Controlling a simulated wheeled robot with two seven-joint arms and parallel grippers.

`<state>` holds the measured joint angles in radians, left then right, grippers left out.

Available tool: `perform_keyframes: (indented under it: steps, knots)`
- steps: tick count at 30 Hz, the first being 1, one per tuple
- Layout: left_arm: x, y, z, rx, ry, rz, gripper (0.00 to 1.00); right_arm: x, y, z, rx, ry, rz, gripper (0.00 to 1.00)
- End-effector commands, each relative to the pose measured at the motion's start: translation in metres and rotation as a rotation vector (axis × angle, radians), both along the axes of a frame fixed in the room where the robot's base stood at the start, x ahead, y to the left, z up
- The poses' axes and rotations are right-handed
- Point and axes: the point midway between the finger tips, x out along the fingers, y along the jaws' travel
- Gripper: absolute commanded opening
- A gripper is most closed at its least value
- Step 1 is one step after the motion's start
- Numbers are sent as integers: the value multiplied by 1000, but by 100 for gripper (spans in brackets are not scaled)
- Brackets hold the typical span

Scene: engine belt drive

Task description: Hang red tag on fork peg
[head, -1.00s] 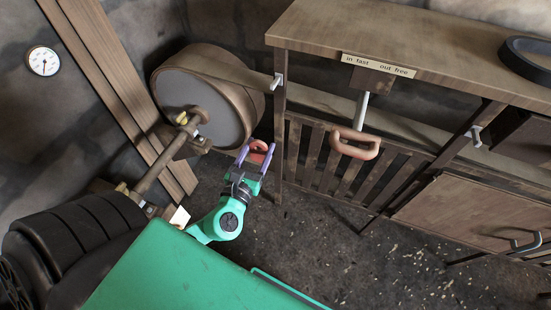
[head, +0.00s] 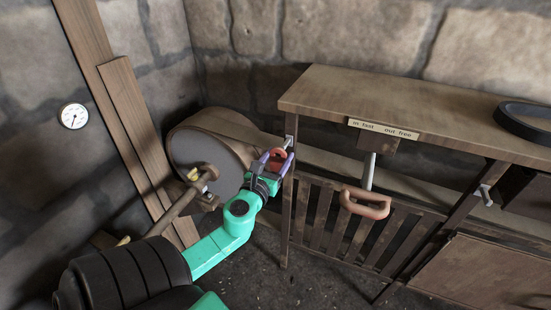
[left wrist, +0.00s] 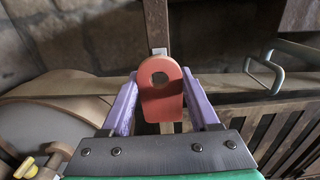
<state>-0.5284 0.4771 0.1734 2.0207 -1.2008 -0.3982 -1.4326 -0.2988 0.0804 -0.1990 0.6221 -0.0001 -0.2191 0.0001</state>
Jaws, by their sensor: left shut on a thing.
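The red tag (left wrist: 158,100) is a rounded plate with a dark round hole near its top. It stands upright between the purple fingers of my left gripper (left wrist: 163,98), which is shut on it. In the head view the tag (head: 278,154) and left gripper (head: 276,160) are beside the bench's left front leg. A pale metal peg (head: 288,142) on that leg shows just above and right of the tag. I cannot tell whether tag and peg touch. In the left wrist view a pale strip behind the tag is partly hidden. My right gripper is not in view.
A drum (head: 207,160) with a belt is left of my gripper. The wooden bench (head: 420,105) has an "in fast / out free" label (head: 383,129) above a reddish handle (head: 364,202). Another peg (head: 485,195) is on its right leg. A dark ring (head: 525,120) lies on top.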

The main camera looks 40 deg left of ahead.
Motion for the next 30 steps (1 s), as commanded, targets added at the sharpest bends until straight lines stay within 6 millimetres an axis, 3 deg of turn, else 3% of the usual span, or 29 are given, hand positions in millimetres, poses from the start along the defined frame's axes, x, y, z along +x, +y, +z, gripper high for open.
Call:
perform_keyframes:
  steps: [21, 30]
  knots:
    - [51, 18, -3, 2, 0, 1, 9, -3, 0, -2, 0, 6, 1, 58]
    - [61, 21, -4, 2, 1, 0, 9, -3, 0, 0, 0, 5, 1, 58]
